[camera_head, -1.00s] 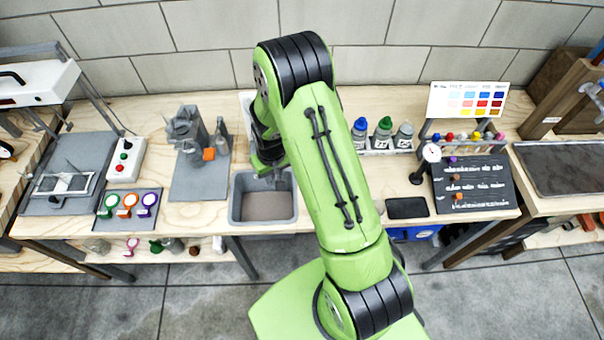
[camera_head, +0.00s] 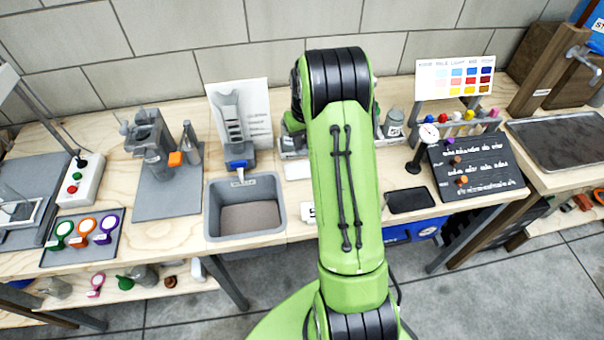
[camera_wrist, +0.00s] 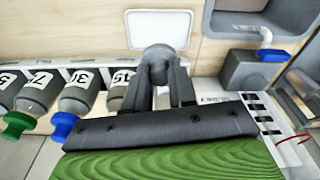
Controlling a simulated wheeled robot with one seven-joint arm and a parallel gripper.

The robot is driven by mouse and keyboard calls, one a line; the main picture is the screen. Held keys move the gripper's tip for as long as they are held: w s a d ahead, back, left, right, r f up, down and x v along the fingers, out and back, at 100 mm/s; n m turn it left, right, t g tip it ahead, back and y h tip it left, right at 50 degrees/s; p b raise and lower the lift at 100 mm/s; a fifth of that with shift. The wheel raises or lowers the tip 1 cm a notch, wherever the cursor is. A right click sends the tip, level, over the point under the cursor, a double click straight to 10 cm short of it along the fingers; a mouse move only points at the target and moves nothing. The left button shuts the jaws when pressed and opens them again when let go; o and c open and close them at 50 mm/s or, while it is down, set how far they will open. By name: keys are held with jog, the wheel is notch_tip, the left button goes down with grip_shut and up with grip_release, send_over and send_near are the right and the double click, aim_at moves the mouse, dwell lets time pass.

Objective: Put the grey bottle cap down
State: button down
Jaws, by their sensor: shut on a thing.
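In the wrist view my gripper (camera_wrist: 160,72) is shut on the grey bottle cap (camera_wrist: 157,52), a round dark grey piece between the fingertips. The cap shows beside a white rounded pad (camera_wrist: 160,30) on the wooden bench. I cannot tell whether it touches the pad or the bench. In the head view my green arm hides the gripper and the cap. That pad shows just left of my arm in the head view (camera_head: 298,171). A grey bottle (camera_head: 393,124) stands right of my arm.
The row of numbered bottles (camera_wrist: 75,97), with blue and green caps, is close left of my gripper in the wrist view. A dial gauge (camera_head: 428,134) stands right.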

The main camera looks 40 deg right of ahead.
aim_at(302, 169)
notch_tip(302, 169, down, 9)
jog(key=shift+f+b, duration=0.1)
jog(key=shift+b, duration=0.45)
jog(key=shift+f, duration=0.2)
jog(key=c, duration=0.9)
grip_release()
jog(key=shift+c, duration=0.2)
jog(key=shift+r, duration=0.15)
